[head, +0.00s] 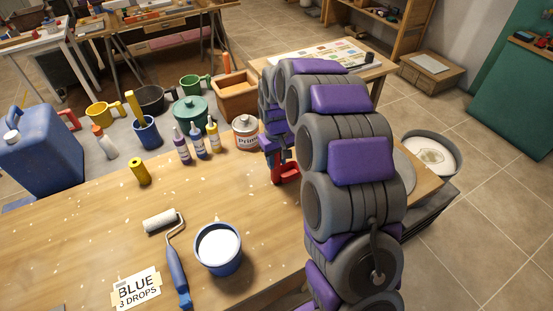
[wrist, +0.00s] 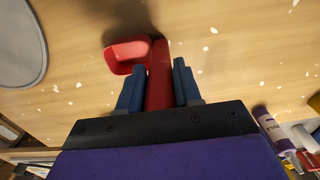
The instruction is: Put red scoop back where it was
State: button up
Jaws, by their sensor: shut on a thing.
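The red scoop (wrist: 128,54) is between the two blue fingers of my gripper (wrist: 159,84) in the wrist view. Its handle (wrist: 159,80) is gripped, and its open bowl points to the left above the wooden tabletop. In the head view the red scoop (head: 287,173) shows below my gripper (head: 279,155), beside my arm near the right part of the table. My arm hides part of the table there. I cannot tell whether the scoop touches the table.
A Primer can (head: 246,134) stands just left of my gripper. Several paint bottles (head: 198,143) stand further left. A blue paint bucket (head: 218,250), a roller (head: 173,240) and a "BLUE 3 DROPS" card (head: 137,288) lie nearer. A grey round disc (wrist: 20,42) lies at the wrist view's left.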

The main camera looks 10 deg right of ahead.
jog(key=shift+a, duration=0.2)
jog(key=o, duration=0.7)
jog(key=shift+a, duration=0.25)
jog(key=shift+c, duration=0.2)
jog(key=o, duration=0.3)
jog(key=shift+a, duration=0.3)
jog(key=shift+o, duration=0.5)
jog(key=r+p, duration=0.1)
jog(key=r, duration=0.2)
jog(key=r+p, duration=0.1)
jog(key=r, duration=0.3)
jog(key=r+p, duration=0.1)
jog(key=r, duration=0.3)
jog(key=shift+w+d+r, duration=0.1)
jog(key=shift+d, duration=0.3)
jog(key=shift+r, duration=0.45)
